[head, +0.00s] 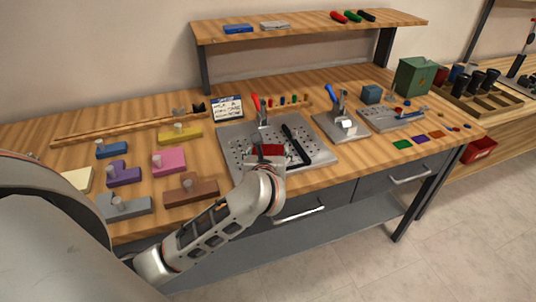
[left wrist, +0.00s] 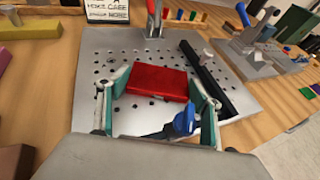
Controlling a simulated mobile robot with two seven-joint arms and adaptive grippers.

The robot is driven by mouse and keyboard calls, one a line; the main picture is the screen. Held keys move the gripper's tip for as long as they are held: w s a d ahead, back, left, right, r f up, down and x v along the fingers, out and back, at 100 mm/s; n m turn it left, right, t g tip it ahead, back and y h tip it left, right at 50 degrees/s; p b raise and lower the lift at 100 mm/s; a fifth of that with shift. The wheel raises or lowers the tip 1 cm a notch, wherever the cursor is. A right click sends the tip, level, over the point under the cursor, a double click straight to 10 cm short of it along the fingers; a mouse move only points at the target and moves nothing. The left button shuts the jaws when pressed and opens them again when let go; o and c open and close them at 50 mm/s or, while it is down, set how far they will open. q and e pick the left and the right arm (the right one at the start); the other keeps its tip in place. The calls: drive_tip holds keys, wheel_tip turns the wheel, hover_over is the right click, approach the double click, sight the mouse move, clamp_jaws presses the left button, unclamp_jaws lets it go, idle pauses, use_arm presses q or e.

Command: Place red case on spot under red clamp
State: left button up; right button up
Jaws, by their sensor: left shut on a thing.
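The red case (left wrist: 158,82) is a flat red block between the fingers of my left gripper (left wrist: 157,98) in the left wrist view. The gripper is shut on it, over the perforated metal plate (left wrist: 97,66). In the head view the case (head: 268,150) shows just beyond my left gripper (head: 266,158). The red clamp (head: 257,106) stands at the back of the plate, and its red handle (left wrist: 151,8) shows at the top of the left wrist view. The case is in front of the clamp, apart from it. Whether it touches the plate is unclear. My right gripper is not in view.
A black bar (head: 296,145) lies on the plate, right of the case. A blue-handled clamp (head: 338,107) stands further right. A blue-handled part (left wrist: 184,120) is near the right finger. A sign (head: 227,108) stands behind the plate. Coloured blocks (head: 169,160) lie left.

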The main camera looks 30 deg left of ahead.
use_arm(q)
drive_tip(key=shift+f, duration=0.1)
drive_tip(key=shift+f, duration=0.15)
drive_tip(key=o, duration=1.1)
